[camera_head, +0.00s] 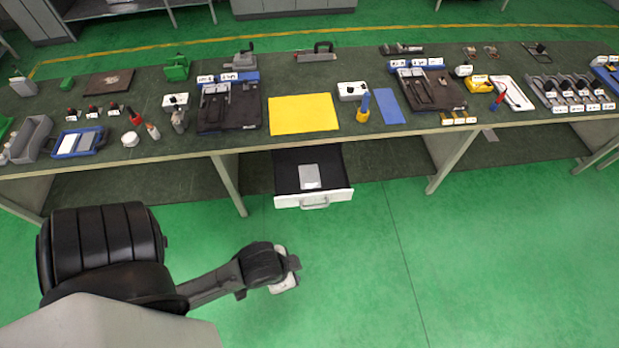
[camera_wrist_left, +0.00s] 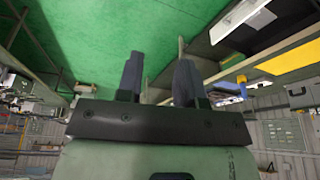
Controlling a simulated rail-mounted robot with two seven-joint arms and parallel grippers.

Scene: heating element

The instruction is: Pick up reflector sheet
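A small silver-grey sheet (camera_head: 310,176), which looks like the reflector sheet, lies flat inside an open drawer (camera_head: 314,200) under the workbench. The drawer has a white front with a handle and a dark inside. It also shows at the top right of the left wrist view (camera_wrist_left: 240,20), where I cannot make out the sheet. My left gripper (camera_head: 294,264) is over the green floor, in front of the drawer and apart from it. In the left wrist view its two dark fingers (camera_wrist_left: 158,78) stand apart with nothing between them. My right gripper is not in view.
The workbench (camera_head: 335,150) runs across the view above the drawer. A yellow mat (camera_head: 303,113), a blue mat (camera_head: 389,106) and several tools and fixtures lie on it. Bench legs (camera_head: 229,184) stand left and right of the drawer. The green floor (camera_head: 370,260) in front is clear.

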